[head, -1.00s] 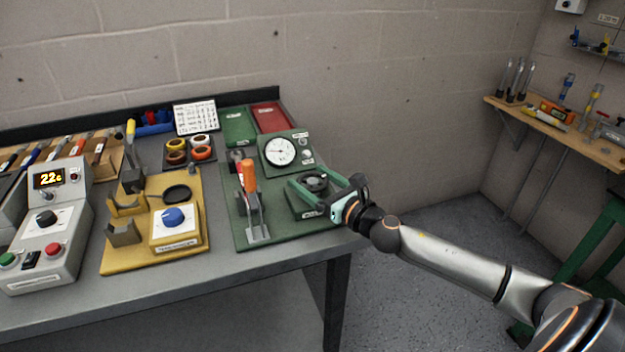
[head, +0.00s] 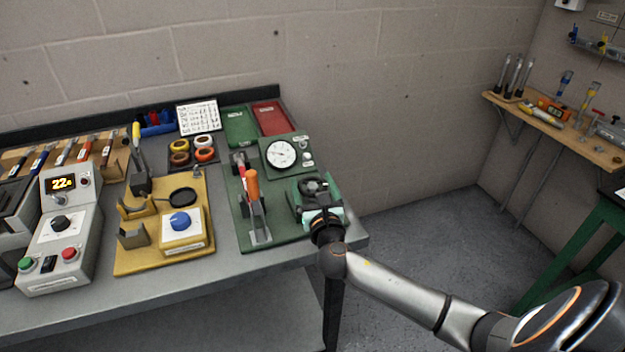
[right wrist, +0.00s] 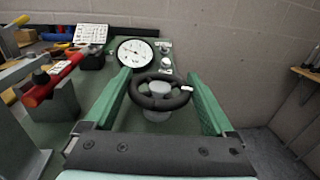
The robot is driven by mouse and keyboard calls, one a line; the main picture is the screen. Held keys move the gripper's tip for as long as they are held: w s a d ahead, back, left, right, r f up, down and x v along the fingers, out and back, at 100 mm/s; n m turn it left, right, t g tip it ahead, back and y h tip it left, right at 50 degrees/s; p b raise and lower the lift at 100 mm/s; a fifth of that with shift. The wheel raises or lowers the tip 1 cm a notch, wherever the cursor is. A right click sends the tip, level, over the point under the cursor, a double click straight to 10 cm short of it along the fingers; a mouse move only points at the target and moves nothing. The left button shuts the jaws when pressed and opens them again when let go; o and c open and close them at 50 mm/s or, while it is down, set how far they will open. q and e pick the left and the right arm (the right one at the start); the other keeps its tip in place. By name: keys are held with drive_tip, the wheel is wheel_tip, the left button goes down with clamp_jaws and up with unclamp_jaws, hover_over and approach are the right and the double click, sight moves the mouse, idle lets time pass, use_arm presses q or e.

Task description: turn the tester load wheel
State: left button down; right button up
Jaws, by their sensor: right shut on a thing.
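The tester load wheel (head: 314,184) is a small black spoked wheel on the green tester board at the table's right end. In the right wrist view the wheel (right wrist: 160,101) has a grey hub and a small white mark on the right side of its rim. My right gripper (head: 316,190) reaches in from the table's front edge, its two green fingers on either side of the wheel, shut on it. The round white dial gauge (head: 281,153) stands just behind the wheel, its black needle visible. My left gripper is not in view.
A red-orange lever clamp (head: 254,195) stands close left of the wheel. A yellow fixture with a blue knob (head: 180,221) and a grey control box (head: 62,235) are further left. Green and red trays lie behind. Open floor lies right of the table.

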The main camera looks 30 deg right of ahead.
drive_tip(key=shift+h, duration=0.4)
drive_tip(key=o, duration=1.1)
drive_tip(key=shift+m, duration=0.3)
drive_tip(key=v, duration=1.2)
drive_tip(key=shift+s+a+r, duration=0.1)
drive_tip(key=shift+s+r, duration=0.05)
drive_tip(key=shift+s, duration=0.1)
